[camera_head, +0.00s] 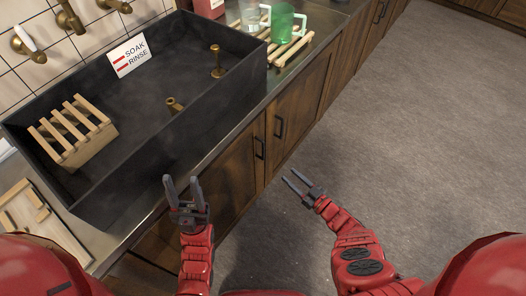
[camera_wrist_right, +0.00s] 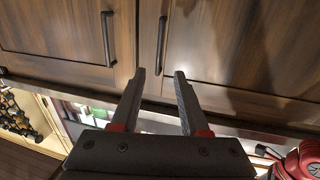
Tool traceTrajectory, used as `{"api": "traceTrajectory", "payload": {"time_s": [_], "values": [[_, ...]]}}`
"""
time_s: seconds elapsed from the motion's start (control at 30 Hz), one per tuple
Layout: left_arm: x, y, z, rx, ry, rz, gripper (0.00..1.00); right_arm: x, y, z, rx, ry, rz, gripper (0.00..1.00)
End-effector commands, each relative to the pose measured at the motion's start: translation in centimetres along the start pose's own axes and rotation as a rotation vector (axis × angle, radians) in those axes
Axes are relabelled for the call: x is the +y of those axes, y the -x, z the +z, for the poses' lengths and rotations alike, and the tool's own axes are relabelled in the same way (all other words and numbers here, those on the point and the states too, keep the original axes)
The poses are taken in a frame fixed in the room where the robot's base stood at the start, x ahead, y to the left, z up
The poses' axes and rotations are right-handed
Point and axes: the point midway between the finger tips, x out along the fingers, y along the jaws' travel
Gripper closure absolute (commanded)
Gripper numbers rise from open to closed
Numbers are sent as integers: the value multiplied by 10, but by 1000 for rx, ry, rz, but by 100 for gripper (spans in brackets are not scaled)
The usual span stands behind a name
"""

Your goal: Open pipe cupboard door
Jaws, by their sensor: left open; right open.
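Two dark wooden cupboard doors sit under the sink counter: a left door (camera_head: 238,172) and a right door (camera_head: 298,112). Both look shut. Each has a black bar handle, the left one (camera_head: 259,148) and the right one (camera_head: 280,127) close together near the seam. I cannot tell which is the pipe cupboard. The right wrist view shows the left handle (camera_wrist_right: 107,38) and the right handle (camera_wrist_right: 161,45). My right gripper (camera_head: 289,176) is open and empty, pointing at the doors; its fingertips (camera_wrist_right: 160,72) appear just below the right handle. My left gripper (camera_head: 181,180) is open and empty near the counter edge.
A dark sink (camera_head: 150,110) holds a wooden rack (camera_head: 75,132) and brass fittings. A "SOAK RINSE" sign (camera_head: 129,55) stands at its back. A green cup (camera_head: 282,24) and a clear cup stand beside wooden slats (camera_head: 294,47). The grey floor (camera_head: 420,120) is clear at right.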

Motion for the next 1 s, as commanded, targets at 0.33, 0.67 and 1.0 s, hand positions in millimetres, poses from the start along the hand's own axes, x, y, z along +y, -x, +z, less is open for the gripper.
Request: {"api": "traceTrajectory", "payload": {"time_s": [0.33, 0.67, 1.0], "values": [[1, 28, 5, 0, 0, 0, 50, 1, -84, 1, 10, 5, -1, 55], [3, 55, 9, 0, 0, 0, 50, 0, -145, 0, 10, 5, -2, 55], [3, 59, 10, 0, 0, 0, 50, 0, -157, -3, 5, 4, 0, 55]]}}
